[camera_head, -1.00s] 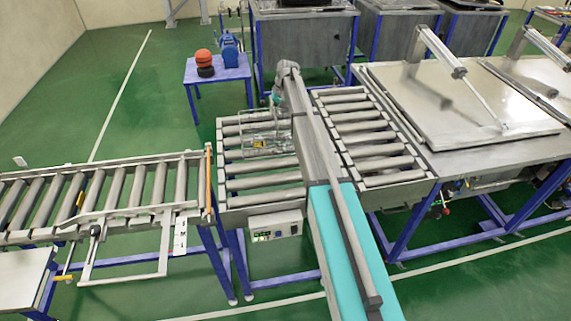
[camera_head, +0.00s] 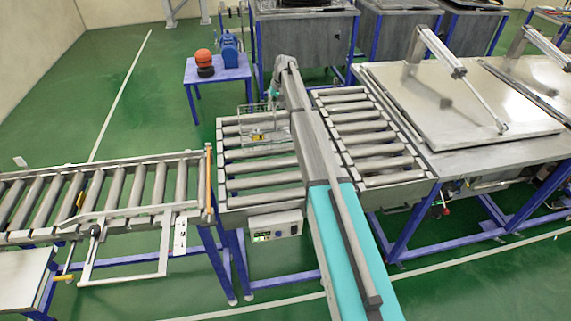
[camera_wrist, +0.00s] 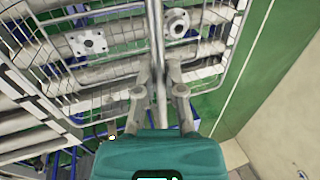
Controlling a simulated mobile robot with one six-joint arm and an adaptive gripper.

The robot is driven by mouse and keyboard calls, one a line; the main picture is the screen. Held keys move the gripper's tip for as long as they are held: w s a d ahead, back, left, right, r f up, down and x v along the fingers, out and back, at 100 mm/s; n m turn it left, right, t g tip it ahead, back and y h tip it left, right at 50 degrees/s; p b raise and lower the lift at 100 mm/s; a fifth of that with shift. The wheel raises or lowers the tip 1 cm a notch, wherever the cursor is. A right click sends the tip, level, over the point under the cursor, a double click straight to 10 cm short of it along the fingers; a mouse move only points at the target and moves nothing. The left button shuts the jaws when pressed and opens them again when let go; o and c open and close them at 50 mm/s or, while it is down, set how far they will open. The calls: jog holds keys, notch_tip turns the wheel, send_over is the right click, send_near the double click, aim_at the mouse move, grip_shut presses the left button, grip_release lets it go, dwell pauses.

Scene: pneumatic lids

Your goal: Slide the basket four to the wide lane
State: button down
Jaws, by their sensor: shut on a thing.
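A wire basket (camera_head: 263,127) sits at the far end of the roller section left of the grey beam. A small yellow patch shows on it; I read no number. In the wrist view the basket (camera_wrist: 222,72) holds white metal parts, including a square flange (camera_wrist: 88,41) and a round one (camera_wrist: 176,22). My gripper (camera_head: 274,97) is at the basket's far side, and in the wrist view (camera_wrist: 159,75) its fingers are shut on an upright-looking bar of the basket. Rollers show through the wires beneath. The exact contact is partly hidden by the fingers.
The near rollers (camera_head: 262,183) of this section are bare. Another roller lane (camera_head: 367,135) lies right of the grey beam (camera_head: 318,150), and a long roller conveyor (camera_head: 120,190) is at left. A blue table (camera_head: 217,74) stands behind.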

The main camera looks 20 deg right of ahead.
jog(key=shift+w, duration=0.45)
jog(key=shift+w+d, duration=0.1)
jog(key=shift+w, duration=0.05)
jog(key=shift+w, duration=0.55)
dwell(0.5)
jog(key=c, duration=0.7)
grip_release()
jog(key=shift+o, duration=0.2)
jog(key=shift+r+p, duration=4)
jog(key=shift+f, duration=0.2)
